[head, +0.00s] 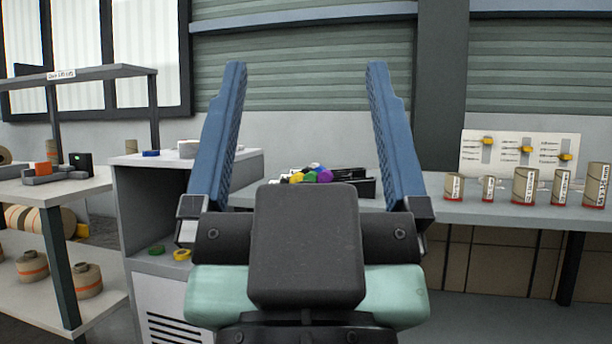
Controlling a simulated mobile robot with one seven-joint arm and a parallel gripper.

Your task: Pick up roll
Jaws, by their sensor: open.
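My gripper (307,66) is in the middle of the head view, its two blue fingers pointing up and spread wide with nothing between them. Several brown cardboard rolls stand upright on the bench at right, among them a tall labelled roll (525,185) and a small roll (488,189). Brown kraft rolls with orange bands, such as this roll (88,280), sit on the low shelf at left. A green tape roll (156,249) and a yellow tape roll (181,254) lie in the grey cabinet's open recess. My gripper touches none of them. Which roll is meant cannot be told.
The long bench (430,209) runs along the back wall. A black tray (348,184) with coloured pieces shows between my fingers, partly hidden by my gripper. A grey cabinet (138,220) and a shelf rack (100,72) stand at left. A slider board (520,147) stands behind the right rolls.

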